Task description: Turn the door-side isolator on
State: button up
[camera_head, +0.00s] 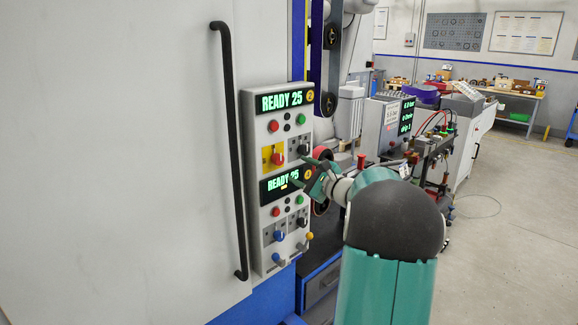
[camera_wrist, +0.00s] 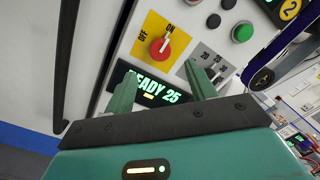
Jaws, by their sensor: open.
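The isolator is a red rotary knob (camera_wrist: 160,47) on a yellow plate marked OFF and ON, in the left column of the upper control panel, on the door's side. It also shows in the head view (camera_head: 278,158). I cannot tell surely which mark the knob points to. My gripper (camera_wrist: 160,69) is open and empty. In the wrist view its fingers stand apart below the knob, over the READY 25 display (camera_wrist: 158,88). In the head view my gripper (camera_head: 304,172) is right of and below the knob, seemingly apart from it.
A grey selector (camera_head: 304,150) sits right of the isolator, close to my right finger. Red and green buttons (camera_head: 287,126) lie above. The lower panel has a blue knob (camera_head: 279,236) and a black knob. A long black door handle (camera_head: 233,150) stands left. Open floor lies right.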

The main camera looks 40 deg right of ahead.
jog(key=s, duration=0.4)
jog(key=shift+s+d+f, duration=0.1)
jog(key=shift+s, duration=0.1)
dwell(0.3)
jog(key=s+a+f+n+g+y, duration=0.1)
jog(key=a+n+g+y, duration=0.4)
jog(key=a, duration=1.1)
jog(key=s+a+n+g+y, duration=0.1)
jog(key=a+n+g, duration=0.45)
jog(key=a, duration=1.05)
jog(key=s+a+f+n+g+h, duration=0.1)
jog(key=s+a+f+n+h, duration=0.2)
jog(key=s+a+n, duration=0.3)
jog(key=s+a+f+n+g+h, duration=0.1)
jog(key=s+a+f+n+h, duration=0.2)
jog(key=s+n, duration=0.7)
jog(key=s+a, duration=0.2)
jog(key=s, duration=0.1)
jog(key=shift+s+a+h, duration=0.15)
jog(key=shift+a+h, duration=0.15)
jog(key=shift+a, duration=0.1)
